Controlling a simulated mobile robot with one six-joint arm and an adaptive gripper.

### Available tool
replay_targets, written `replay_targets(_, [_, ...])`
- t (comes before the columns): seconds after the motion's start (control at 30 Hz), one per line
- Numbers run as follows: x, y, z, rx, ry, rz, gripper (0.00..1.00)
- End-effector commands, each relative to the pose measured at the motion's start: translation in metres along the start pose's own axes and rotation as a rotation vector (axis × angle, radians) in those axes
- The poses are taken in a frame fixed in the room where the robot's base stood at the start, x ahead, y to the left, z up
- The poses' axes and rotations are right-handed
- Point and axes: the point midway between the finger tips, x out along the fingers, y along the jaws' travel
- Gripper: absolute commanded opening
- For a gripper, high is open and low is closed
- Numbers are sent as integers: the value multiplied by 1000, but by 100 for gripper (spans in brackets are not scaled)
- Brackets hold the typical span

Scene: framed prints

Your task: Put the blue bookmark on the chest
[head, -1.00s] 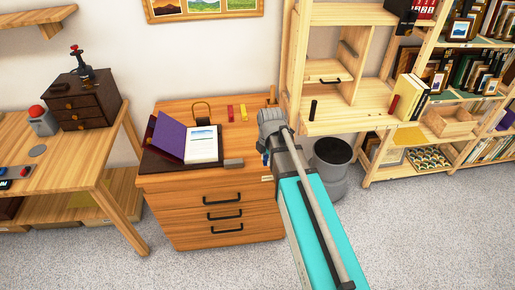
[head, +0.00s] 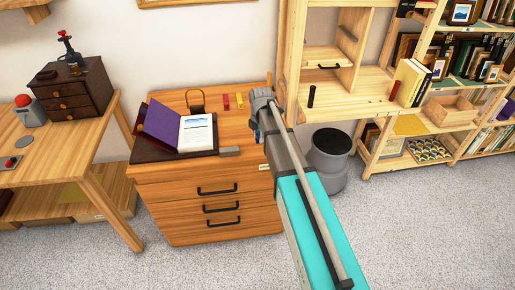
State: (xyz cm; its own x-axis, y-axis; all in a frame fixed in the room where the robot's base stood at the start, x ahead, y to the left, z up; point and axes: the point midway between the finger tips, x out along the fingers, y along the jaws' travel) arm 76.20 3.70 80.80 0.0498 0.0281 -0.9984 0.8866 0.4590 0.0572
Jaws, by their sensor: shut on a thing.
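The chest (head: 180,186) is a wooden drawer unit with several dark handles, standing against the wall. My gripper (head: 258,132) is over the right side of its top, largely hidden behind my own wrist. A small blue piece, which looks like the blue bookmark (head: 257,136), shows at the gripper, and the gripper is shut on it. Most of the bookmark is hidden, so I cannot tell whether it touches the chest top. A red bookmark (head: 226,102) and a yellow one (head: 239,101) lie towards the back of the top.
An open book (head: 197,133) with a purple cover lies on a dark stand on the chest, with a grey block (head: 229,151) beside it. A grey bin (head: 329,152) and wooden shelves (head: 350,103) stand to the right. A wooden desk (head: 70,135) is at left.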

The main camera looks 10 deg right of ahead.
Motion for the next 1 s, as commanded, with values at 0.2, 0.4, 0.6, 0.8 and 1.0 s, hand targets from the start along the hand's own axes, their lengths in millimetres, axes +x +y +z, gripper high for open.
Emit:
replay_targets(0.2, [20,12,7,0,0,0,0])
replay_targets(0.4, [22,14,8,-1,0,0,0])
replay_targets(0.6, [21,14,7,-1,0,0,0])
replay_targets(0.8, [26,17,8,-2,0,0,0])
replay_targets(1.0, [42,21,11,-2,0,0,0])
